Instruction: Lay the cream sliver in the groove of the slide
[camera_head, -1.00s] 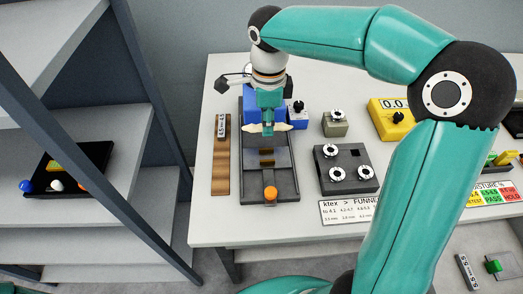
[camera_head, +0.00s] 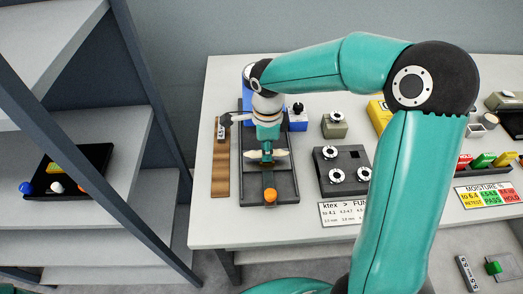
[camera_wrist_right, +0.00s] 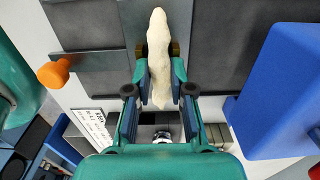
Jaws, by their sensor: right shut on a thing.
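The cream sliver (camera_head: 283,154) is a pale, lumpy strip lying crosswise in my right gripper (camera_head: 267,155). The gripper is over the middle of the slide. My left gripper is not in view.
A brown wooden strip (camera_head: 220,180) lies left of the slide. A blue block (camera_head: 298,122) stands behind it, and a dark block with round white-topped knobs (camera_head: 355,158) to its right. Shelving with a black tray (camera_head: 95,160) stands left of the table (camera_head: 215,235).

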